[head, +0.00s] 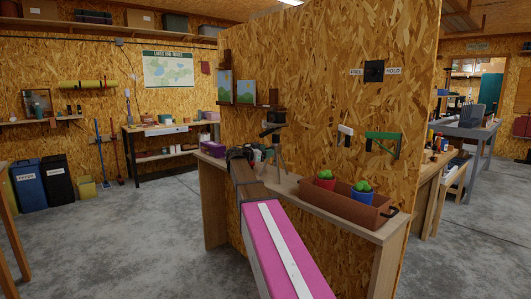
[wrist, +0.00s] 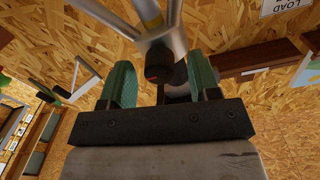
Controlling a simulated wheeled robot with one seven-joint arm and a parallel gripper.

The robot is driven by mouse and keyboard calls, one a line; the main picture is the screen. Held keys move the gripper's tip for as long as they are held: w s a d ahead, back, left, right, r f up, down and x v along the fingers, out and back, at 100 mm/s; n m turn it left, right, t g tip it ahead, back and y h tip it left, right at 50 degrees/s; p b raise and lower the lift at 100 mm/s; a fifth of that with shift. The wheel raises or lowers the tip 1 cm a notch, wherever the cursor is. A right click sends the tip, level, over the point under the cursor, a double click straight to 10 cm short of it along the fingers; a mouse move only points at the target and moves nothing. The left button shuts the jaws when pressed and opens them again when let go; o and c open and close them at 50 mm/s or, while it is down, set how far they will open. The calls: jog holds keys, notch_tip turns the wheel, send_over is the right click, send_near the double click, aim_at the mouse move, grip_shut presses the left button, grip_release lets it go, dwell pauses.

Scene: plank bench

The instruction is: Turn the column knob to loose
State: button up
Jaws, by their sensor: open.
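The tripod (head: 278,154) stands on the narrow bench shelf, with a dark boxy head on top. In the wrist view its silver legs and column (wrist: 174,18) show close up and upside down. The column knob (wrist: 161,66) is dark and round with a small red mark. My gripper (wrist: 163,80) is open, with one green-padded finger on each side of the knob. Gaps show beside the knob, wider on the left; contact cannot be told. In the head view my gripper (head: 241,153) is small and dark, left of the tripod; the knob cannot be made out there.
A brown trough (head: 343,208) with red and blue cactus pots sits at the shelf's right. A wall dial (head: 374,71) reads FREE and HOLD. White (head: 345,133) and green (head: 383,141) wall-mounted items are right of the tripod. Small containers crowd behind my gripper.

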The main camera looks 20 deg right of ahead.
jog(key=c, duration=0.9)
